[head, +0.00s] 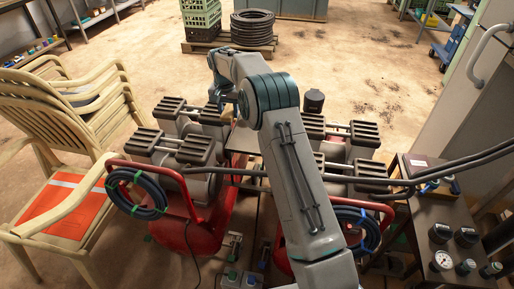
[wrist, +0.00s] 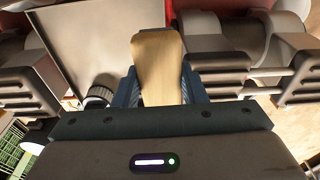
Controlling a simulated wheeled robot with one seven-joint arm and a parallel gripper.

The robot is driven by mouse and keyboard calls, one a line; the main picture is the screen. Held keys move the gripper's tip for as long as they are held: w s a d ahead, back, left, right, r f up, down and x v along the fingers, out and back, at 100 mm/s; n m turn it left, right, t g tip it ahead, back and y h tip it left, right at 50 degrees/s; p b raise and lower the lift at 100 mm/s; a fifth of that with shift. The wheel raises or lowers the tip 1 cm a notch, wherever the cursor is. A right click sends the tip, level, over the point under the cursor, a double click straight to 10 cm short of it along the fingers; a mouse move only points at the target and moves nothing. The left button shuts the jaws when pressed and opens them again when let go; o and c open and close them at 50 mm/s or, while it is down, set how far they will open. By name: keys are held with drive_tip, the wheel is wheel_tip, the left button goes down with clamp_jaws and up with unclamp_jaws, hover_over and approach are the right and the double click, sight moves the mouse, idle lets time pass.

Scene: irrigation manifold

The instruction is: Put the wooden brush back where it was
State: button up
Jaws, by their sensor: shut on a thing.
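The wooden brush (wrist: 157,62) shows in the wrist view as a pale, flat wooden piece standing out between the jaws of my gripper (wrist: 158,88). My gripper is shut on it, with a dark finger on each side. The rest of the brush is hidden by the gripper body. In the head view my gripper (head: 226,97) hangs above the machines, left of my forearm, and the brush is hard to make out there. A light grey panel (wrist: 85,35) lies behind and left of the brush in the wrist view.
Red machines (head: 190,225) with dark ribbed blocks (head: 193,150) stand below and around my arm. Stacked cream chairs (head: 70,125) are at the left. A dark side table (head: 445,210) with gauges is at the right. Open floor (head: 350,65) lies behind.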

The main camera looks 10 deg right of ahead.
drive_tip(key=shift+w+a, duration=0.25)
drive_tip(key=shift+a, duration=0.4)
drive_tip(key=s+d+f, duration=0.1)
drive_tip(key=d+f, duration=0.1)
drive_tip(key=d, duration=0.1)
drive_tip(key=s+d+f, duration=0.1)
drive_tip(key=d+f, duration=0.1)
drive_tip(key=d, duration=0.2)
drive_tip(key=s+d+f, duration=0.1)
drive_tip(key=d+f, duration=0.1)
drive_tip(key=d, duration=0.2)
drive_tip(key=shift+s+f+b, duration=0.15)
drive_tip(key=shift+f+b, duration=0.15)
drive_tip(key=shift+f, duration=2.15)
drive_tip(key=shift+f, duration=0.1)
drive_tip(key=o, duration=0.9)
drive_tip(key=shift+o, duration=0.2)
